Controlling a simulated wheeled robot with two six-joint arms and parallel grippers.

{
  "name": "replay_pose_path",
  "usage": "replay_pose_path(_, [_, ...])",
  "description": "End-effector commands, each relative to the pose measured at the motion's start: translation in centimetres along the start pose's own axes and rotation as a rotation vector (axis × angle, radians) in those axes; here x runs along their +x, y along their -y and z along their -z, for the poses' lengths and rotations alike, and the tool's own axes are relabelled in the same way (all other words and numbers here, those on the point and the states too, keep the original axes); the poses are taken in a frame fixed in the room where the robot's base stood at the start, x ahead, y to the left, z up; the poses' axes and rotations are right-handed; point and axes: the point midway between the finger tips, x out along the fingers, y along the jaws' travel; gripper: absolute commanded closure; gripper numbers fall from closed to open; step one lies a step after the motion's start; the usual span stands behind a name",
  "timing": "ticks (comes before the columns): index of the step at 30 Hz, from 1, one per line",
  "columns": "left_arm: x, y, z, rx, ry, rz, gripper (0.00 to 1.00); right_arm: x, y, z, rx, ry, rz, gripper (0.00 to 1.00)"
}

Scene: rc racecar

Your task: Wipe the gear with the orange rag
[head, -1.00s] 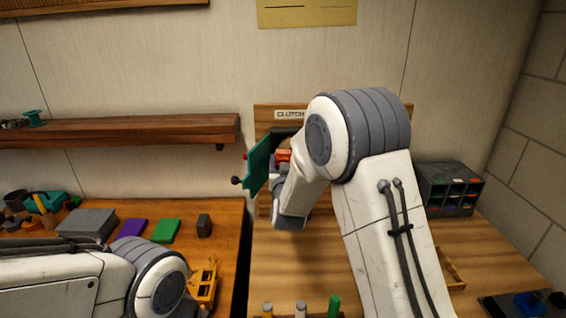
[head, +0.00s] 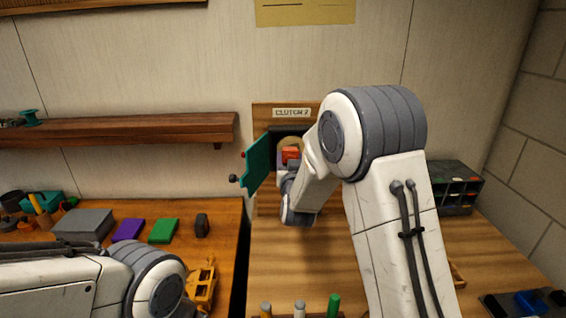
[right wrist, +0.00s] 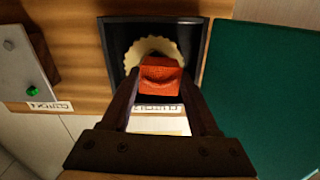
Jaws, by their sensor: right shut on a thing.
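The orange rag (head: 290,153) is held in my right gripper (head: 289,163). In the right wrist view the folded rag (right wrist: 161,76) sits between the two dark fingertips of the gripper (right wrist: 160,83). The pale, toothed gear (right wrist: 142,48) is in a dark box behind the rag, which covers its lower part. In the head view, part of the gear (head: 286,141) shows above the rag. I cannot tell whether the rag touches the gear. My left gripper is out of the picture; only its arm shows at the lower left.
The box's teal door (head: 257,162) stands open to the left, and shows at right in the right wrist view (right wrist: 262,95). A "CLUTCH 2" label (head: 292,112) is above the box. A wooden shelf (head: 120,129) is at left; a dark organiser (head: 455,186) at right.

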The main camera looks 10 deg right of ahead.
Motion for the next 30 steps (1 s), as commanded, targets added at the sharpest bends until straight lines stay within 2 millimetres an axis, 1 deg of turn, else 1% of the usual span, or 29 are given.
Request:
replay_pose_path(1, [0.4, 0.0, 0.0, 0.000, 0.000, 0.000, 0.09, 0.0, -0.5, -0.1, 0.000, -0.002, -0.001, 1.00])
replay_pose_path(3, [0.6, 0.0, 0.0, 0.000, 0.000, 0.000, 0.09, 0.0, -0.9, 0.0, 0.001, -0.002, -0.001, 1.00])
replay_pose_path(10, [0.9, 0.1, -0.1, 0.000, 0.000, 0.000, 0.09, 0.1, -1.6, 0.0, 0.001, -0.001, 0.000, 1.00])
replay_pose_path(16, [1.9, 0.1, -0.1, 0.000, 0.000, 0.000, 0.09, 0.2, -3.5, 0.1, 0.001, -0.002, -0.002, 1.00])
replay_pose_path(19, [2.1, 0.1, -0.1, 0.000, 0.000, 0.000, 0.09, 0.3, -4.0, 0.2, 0.001, -0.001, -0.001, 1.00])
replay_pose_path(26, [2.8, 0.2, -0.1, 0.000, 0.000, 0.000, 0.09, 0.6, -4.1, 0.2, 0.001, -0.001, 0.001, 1.00])
replay_pose_path(30, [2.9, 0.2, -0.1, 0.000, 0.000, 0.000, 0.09, 0.7, -3.2, 0.2, 0.000, -0.001, 0.004, 1.00])
